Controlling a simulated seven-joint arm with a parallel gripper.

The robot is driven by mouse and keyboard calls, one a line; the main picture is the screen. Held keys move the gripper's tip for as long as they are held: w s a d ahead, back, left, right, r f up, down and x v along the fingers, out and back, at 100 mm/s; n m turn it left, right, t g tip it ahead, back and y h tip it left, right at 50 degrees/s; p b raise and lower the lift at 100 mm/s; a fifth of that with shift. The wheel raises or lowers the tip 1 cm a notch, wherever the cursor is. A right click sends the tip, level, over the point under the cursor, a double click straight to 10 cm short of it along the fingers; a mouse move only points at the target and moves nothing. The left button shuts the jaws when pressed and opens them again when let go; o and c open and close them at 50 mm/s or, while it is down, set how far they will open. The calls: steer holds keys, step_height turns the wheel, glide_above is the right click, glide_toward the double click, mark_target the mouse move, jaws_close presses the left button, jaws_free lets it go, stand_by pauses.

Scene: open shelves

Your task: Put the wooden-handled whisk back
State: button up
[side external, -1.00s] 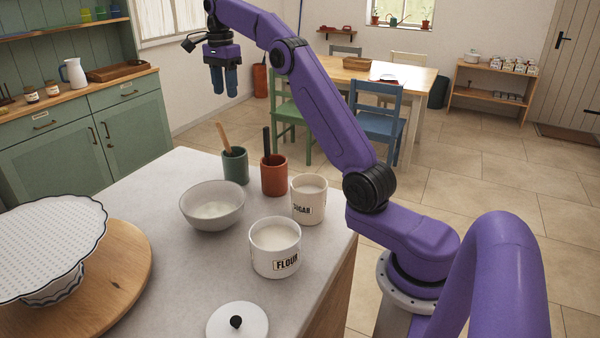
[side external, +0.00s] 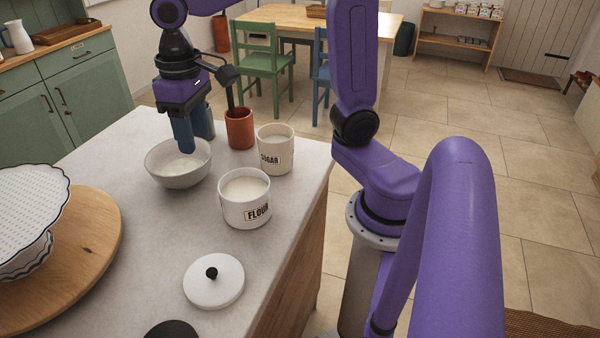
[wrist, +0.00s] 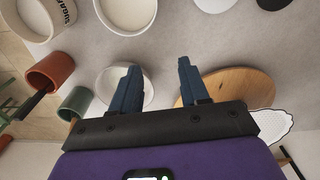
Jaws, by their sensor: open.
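My gripper (side external: 194,136) is open and empty, fingers pointing down, just above or behind the white bowl (side external: 166,179). In the wrist view its two fingers (wrist: 158,68) are spread apart, with the bowl (wrist: 108,82) partly behind the left finger. I cannot make out a wooden-handled whisk now; an earlier frame shows a wooden handle in the green crock. The red crock (side external: 240,129) holds a dark handle (side external: 230,97).
A sugar canister (side external: 276,150) and an open flour canister (side external: 246,205) stand right of the bowl. A white lid (side external: 214,283) lies in front. A round wooden board (side external: 95,265) carries a scalloped stand (side external: 35,195) at left. The counter between board and bowl is clear.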

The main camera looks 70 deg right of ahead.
steer(key=s+d+f+n, duration=0.2)
steer(key=s+f+n, duration=0.2)
steer(key=s, duration=0.5)
steer(key=s+d+f+n, duration=0.2)
steer(key=s+n, duration=0.4)
steer(key=s, duration=0.3)
steer(key=shift+s+f+n, duration=0.25)
steer(key=shift+f+n, duration=0.15)
steer(key=shift+f, duration=0.45)
